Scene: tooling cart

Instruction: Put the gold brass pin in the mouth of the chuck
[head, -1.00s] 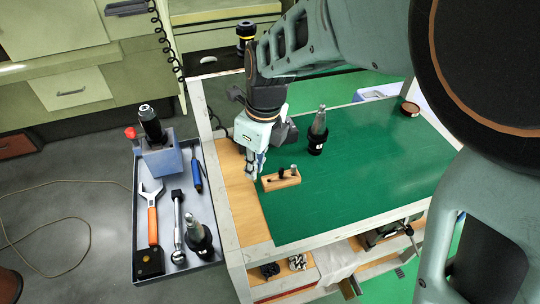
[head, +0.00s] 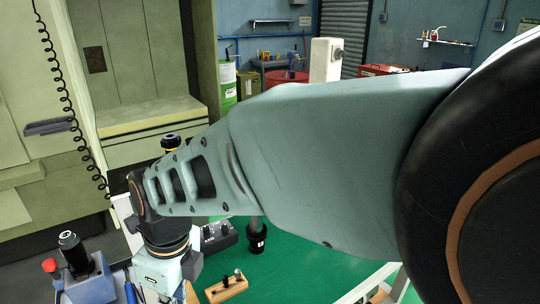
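My gripper (head: 160,294) is at the bottom left of the head view, pointing down, left of a small wooden block. Its fingertips are cut off by the frame edge, so I cannot tell whether it is open or shut or holds anything. The wooden block (head: 232,291) lies on the green mat with small dark and grey pegs standing in it. I cannot make out a gold brass pin. A black tool holder (head: 257,238) stands upright on the mat, partly hidden behind my arm. I cannot tell whether it is the chuck; no chuck mouth is clearly visible.
The green mat (head: 290,275) is clear right of the wooden block. A dark grey box with knobs (head: 217,236) is behind my gripper. A blue-grey block (head: 90,288) holding a black-handled tool is at the lower left. My arm covers the middle of the view.

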